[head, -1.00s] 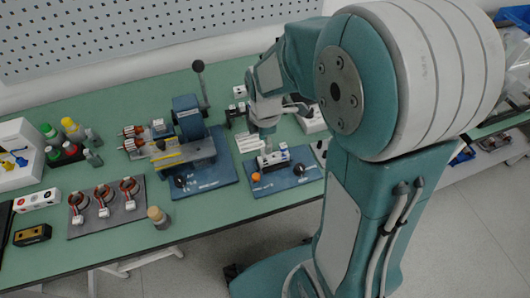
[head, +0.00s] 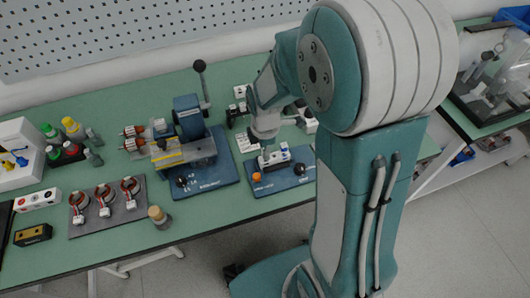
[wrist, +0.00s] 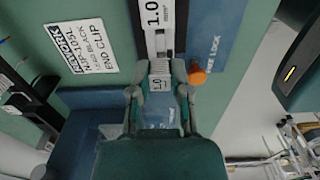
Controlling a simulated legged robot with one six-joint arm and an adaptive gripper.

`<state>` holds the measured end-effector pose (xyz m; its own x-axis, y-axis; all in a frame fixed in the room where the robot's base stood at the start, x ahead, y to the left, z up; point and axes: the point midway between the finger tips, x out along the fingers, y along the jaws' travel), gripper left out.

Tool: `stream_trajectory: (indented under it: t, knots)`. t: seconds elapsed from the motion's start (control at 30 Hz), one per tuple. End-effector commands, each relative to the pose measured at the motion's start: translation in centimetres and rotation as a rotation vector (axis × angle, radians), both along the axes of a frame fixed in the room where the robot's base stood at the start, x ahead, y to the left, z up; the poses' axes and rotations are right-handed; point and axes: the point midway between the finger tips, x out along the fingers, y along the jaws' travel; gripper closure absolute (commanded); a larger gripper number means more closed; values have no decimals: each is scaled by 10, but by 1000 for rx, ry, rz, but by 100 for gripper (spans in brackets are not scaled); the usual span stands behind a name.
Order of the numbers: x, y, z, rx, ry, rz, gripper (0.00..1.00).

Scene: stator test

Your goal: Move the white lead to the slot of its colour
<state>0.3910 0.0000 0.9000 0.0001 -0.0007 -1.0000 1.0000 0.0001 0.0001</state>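My gripper (head: 265,137) points down over the blue board at the bench's middle. A white box with coloured round openings (head: 38,200) stands at the far left.
Three copper-ringed parts with white tags (head: 104,200) lie on a grey mat (head: 110,228). A blue fixture with a black-knobbed lever (head: 188,115) stands left of the gripper. An orange knob (wrist: 197,76) is close to the right finger. A printed card (wrist: 82,46) lies at left.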

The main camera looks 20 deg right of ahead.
Motion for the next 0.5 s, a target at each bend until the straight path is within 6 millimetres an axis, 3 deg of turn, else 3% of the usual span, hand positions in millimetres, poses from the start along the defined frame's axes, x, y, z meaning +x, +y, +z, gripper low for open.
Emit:
stream_trajectory:
  t: [0.5]
  knots:
    - [0, 0, 18, 0, -1, 0, 100]
